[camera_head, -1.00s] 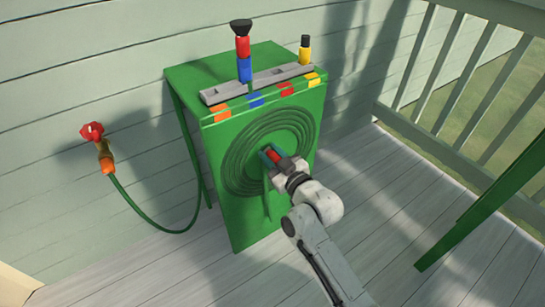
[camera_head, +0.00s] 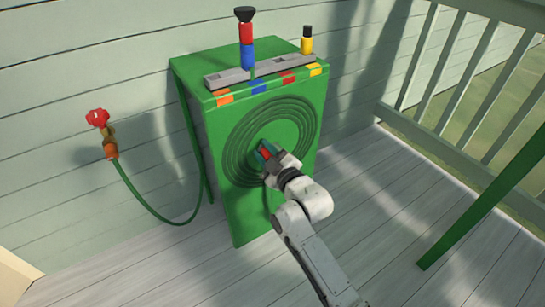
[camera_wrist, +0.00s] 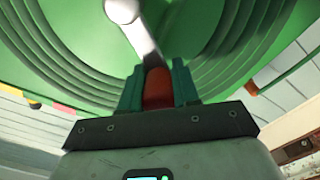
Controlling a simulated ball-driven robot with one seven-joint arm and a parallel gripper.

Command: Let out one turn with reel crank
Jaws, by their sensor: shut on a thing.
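The green hose reel cabinet (camera_head: 235,205) stands against the wall, with the coiled green hose reel (camera_head: 302,112) on its front. My gripper (camera_head: 266,152) is at the middle of the reel, shut on the red crank handle (camera_wrist: 158,88). In the wrist view the red handle sits between my two green fingers (camera_wrist: 158,86). A pale crank arm (camera_wrist: 135,25) runs from the handle up toward the top of the picture. The handle is mostly hidden by my gripper in the head view.
A red tap (camera_head: 97,118) on the left wall feeds a green hose (camera_head: 150,208). A grey rack (camera_head: 268,75) on the cabinet top holds coloured fittings (camera_head: 246,40). A railing (camera_head: 450,140) and a green post (camera_head: 490,200) stand at right. The deck in front is open.

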